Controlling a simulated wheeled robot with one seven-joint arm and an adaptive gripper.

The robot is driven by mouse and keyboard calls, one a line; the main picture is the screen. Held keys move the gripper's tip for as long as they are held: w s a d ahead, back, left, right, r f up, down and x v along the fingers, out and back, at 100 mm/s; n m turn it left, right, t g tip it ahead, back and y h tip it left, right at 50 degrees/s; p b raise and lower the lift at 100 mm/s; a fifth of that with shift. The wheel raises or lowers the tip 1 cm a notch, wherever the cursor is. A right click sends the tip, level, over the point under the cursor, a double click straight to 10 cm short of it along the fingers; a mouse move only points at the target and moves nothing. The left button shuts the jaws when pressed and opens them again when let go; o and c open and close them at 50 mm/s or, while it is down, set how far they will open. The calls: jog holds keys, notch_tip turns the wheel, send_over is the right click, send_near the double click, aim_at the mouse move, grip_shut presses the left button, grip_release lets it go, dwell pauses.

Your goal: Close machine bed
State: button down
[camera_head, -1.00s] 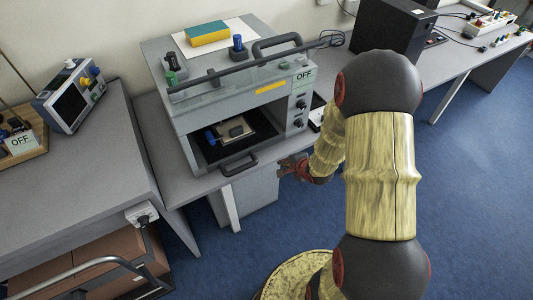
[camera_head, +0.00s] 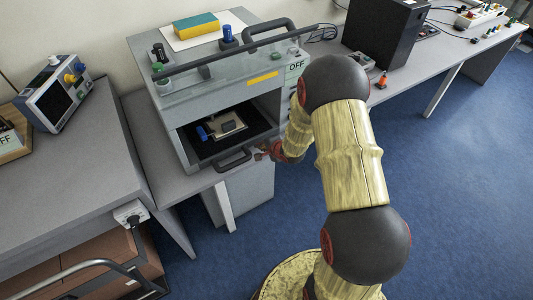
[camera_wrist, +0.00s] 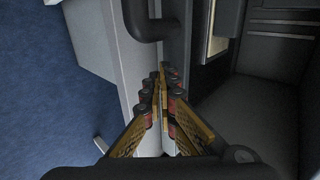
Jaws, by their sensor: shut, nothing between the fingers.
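The test machine (camera_head: 170,110) is a grey box with a clear lid and front bar on the table. Its dark bed (camera_head: 245,143) is pulled out a little at the front, with a loop handle (camera_head: 232,160) on its front edge. A pale plate (camera_head: 225,126) with a blue clamp lies on the bed. My gripper (camera_head: 264,153) is at the right end of the handle, partly hidden by my arm. In the wrist view my gripper (camera_wrist: 162,75) is shut and empty, its tips close to the dark handle (camera_wrist: 150,25); contact cannot be told.
A sponge (camera_head: 195,25) lies on white paper on the machine top. An oscilloscope (camera_head: 55,95) stands on the left table. A black box (camera_head: 385,30) and a small orange cone (camera_head: 382,80) are on the right. Blue floor (camera_head: 450,190) is open at right.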

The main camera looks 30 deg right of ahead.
aim_at(255, 137)
jog(key=shift+w, duration=0.6)
jog(key=shift+w, duration=0.15)
jog(key=shift+w+a+p, duration=0.1)
jog(key=shift+w+p, duration=0.9)
jog(key=shift+w, duration=1.25)
